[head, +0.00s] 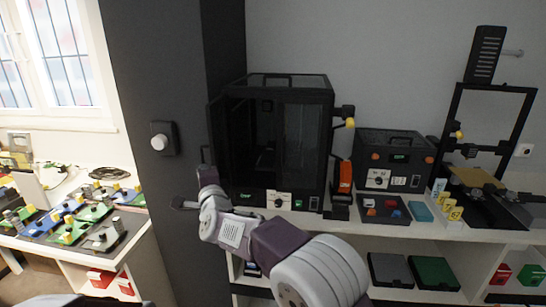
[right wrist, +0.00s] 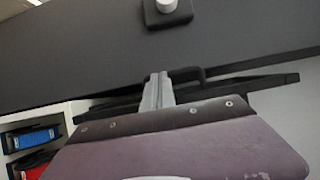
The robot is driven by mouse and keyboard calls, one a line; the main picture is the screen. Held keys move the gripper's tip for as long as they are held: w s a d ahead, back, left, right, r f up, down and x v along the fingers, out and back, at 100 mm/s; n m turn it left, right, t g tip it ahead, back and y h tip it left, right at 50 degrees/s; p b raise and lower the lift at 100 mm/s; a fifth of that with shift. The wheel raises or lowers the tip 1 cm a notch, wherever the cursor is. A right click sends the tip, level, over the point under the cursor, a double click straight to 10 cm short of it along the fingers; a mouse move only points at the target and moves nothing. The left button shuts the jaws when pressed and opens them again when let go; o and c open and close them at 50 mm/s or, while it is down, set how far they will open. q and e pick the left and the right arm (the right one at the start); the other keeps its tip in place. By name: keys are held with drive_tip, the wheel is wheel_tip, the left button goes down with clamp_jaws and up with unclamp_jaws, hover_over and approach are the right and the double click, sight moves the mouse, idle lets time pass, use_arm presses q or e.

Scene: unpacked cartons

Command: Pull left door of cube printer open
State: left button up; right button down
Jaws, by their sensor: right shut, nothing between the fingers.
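The cube printer (head: 283,95) is a black box with glass front panels on the white shelf top. Its left door (head: 213,125) stands swung out toward me, seen nearly edge-on, and the left side of the front looks open. My right gripper (head: 203,168) is at the lower part of this door, left of the printer front. In the right wrist view its fingers (right wrist: 158,90) are shut and empty, beside the dark door handle (right wrist: 190,74) and across the door's edge (right wrist: 245,83). Whether they touch the door I cannot tell. My left gripper is out of view.
A dark pillar (head: 140,80) with a round white knob (head: 159,142) stands close left of the door. A smaller black unit (head: 392,148) and an open-frame printer (head: 490,125) stand to the right. A table with coloured parts (head: 75,220) is at the far left.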

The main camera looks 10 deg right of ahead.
drive_tip(key=shift+w+a, duration=0.1)
drive_tip(key=shift+a, duration=0.1)
idle(0.5)
drive_tip(key=b+v, duration=0.2)
drive_tip(key=v, duration=0.7)
drive_tip(key=w+d+r+m+h+p, duration=0.1)
drive_tip(key=w+d+r+h+p, duration=0.15)
drive_tip(key=d, duration=0.35)
drive_tip(key=w+d+r+m+h+p, duration=0.1)
drive_tip(key=d+r+p, duration=0.2)
drive_tip(key=d, duration=0.3)
drive_tip(key=s+d+f+n+g+h+p, duration=0.1)
drive_tip(key=d+f+g+p, duration=0.15)
drive_tip(key=d, duration=0.55)
drive_tip(key=s+d+f+n+g+p, duration=0.3)
drive_tip(key=s+d+f+n+g, duration=0.25)
drive_tip(key=s+f, duration=0.5)
drive_tip(key=s+f+n+g, duration=0.4)
drive_tip(key=s+f+n, duration=0.1)
drive_tip(key=s, duration=0.4)
drive_tip(key=s+f+n+g, duration=0.4)
drive_tip(key=s+f, duration=0.4)
drive_tip(key=s, duration=0.2)
drive_tip(key=shift+s+d+f+n, duration=0.2)
drive_tip(key=shift+d+n, duration=0.25)
drive_tip(key=shift+n, duration=0.3)
